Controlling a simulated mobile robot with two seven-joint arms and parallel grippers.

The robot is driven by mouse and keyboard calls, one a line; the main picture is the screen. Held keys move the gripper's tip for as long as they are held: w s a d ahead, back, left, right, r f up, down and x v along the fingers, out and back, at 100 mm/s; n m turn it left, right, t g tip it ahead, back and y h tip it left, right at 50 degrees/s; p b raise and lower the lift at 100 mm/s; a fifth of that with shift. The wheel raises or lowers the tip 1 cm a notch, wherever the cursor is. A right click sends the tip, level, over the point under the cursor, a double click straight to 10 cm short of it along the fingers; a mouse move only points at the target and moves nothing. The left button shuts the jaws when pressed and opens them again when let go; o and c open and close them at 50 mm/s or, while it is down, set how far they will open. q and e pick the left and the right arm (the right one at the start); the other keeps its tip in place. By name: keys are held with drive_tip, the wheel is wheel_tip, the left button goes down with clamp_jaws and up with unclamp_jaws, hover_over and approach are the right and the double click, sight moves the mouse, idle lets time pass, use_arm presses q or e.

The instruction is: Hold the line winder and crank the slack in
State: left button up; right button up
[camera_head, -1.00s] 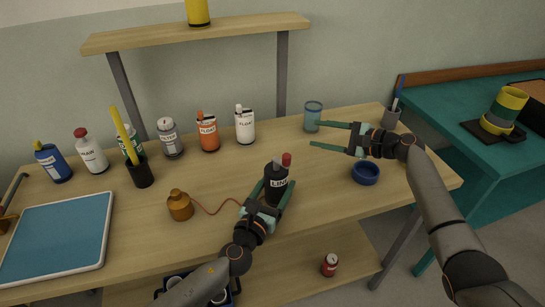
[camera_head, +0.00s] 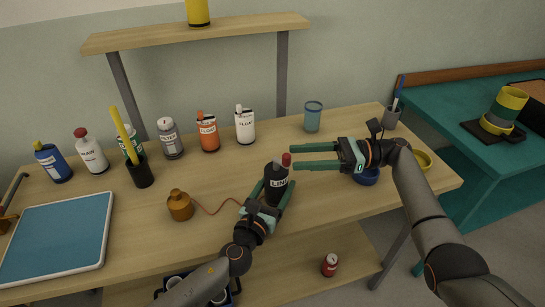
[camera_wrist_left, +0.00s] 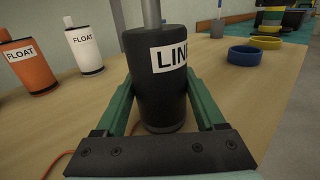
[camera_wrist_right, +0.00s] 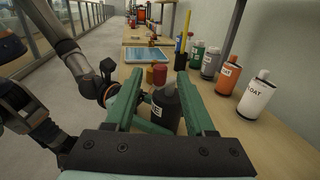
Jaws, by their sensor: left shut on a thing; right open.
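The black line winder (camera_head: 277,176), a cylinder labelled LINE, stands upright on the table, with a grey post and red crank knob (camera_head: 286,159) on top. My left gripper (camera_head: 277,194) is shut around its body, and the left wrist view shows the winder (camera_wrist_left: 157,85) between the fingers. A thin orange line runs from it to a brown-orange weight (camera_head: 180,205). My right gripper (camera_head: 294,156) is open, its fingertips pointing left close to the knob. In the right wrist view the knob (camera_wrist_right: 160,74) shows between the fingers; contact cannot be told.
Labelled bottles, including orange (camera_head: 208,134) and white (camera_head: 245,127) FLOAT ones, stand along the back. A blue cup (camera_head: 313,117) stands behind my right gripper. A blue ring (camera_head: 366,177) and a yellow ring (camera_head: 424,160) lie near my right arm. A blue tray (camera_head: 57,238) lies left.

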drive_tip(key=a, duration=0.7)
drive_tip(key=shift+s, duration=0.3)
clamp_jaws()
